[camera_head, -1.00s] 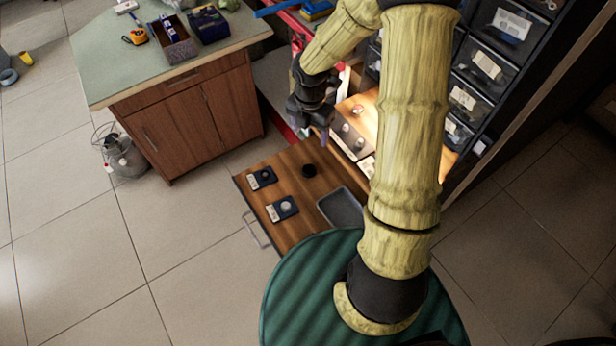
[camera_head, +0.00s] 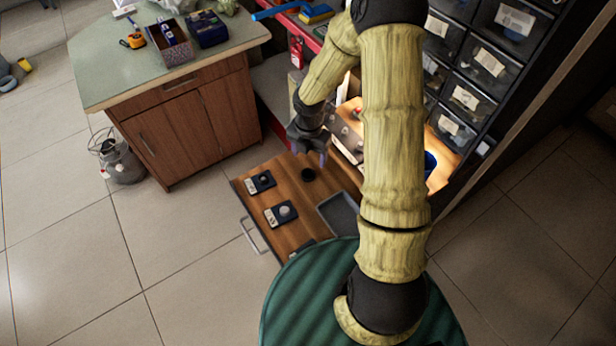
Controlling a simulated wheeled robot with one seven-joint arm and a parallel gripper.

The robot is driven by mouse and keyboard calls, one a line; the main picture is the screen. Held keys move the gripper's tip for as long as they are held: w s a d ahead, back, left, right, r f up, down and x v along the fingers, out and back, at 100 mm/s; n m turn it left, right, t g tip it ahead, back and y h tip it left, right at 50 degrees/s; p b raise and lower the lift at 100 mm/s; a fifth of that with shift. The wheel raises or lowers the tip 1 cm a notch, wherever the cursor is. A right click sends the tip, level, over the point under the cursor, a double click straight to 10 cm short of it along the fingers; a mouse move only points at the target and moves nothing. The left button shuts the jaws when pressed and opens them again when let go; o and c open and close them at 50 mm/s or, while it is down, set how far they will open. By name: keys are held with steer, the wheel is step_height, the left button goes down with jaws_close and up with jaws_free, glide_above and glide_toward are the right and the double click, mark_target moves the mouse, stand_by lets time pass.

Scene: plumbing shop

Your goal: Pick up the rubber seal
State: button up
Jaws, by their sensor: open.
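A small black round piece, which looks like the rubber seal (camera_head: 308,174), lies on the wooden surface of a pulled-out drawer (camera_head: 290,190). My gripper (camera_head: 311,155) points down just above and behind the seal in the picture. Its jaws are open and nothing shows between them. I cannot tell the exact height gap between the fingertips and the seal.
A wooden cabinet (camera_head: 190,120) stands at left; drawer bins (camera_head: 480,62) rise at right.

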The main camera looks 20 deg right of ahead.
mark_target(308, 176)
steer(key=shift+w+f+b, duration=0.1)
steer(key=shift+f+b, duration=0.2)
steer(key=shift+f, duration=1.6)
steer(key=f+b, duration=0.1)
steer(key=f, duration=0.4)
steer(key=shift+w+f, duration=0.1)
steer(key=shift+w, duration=0.1)
steer(key=c, duration=1)
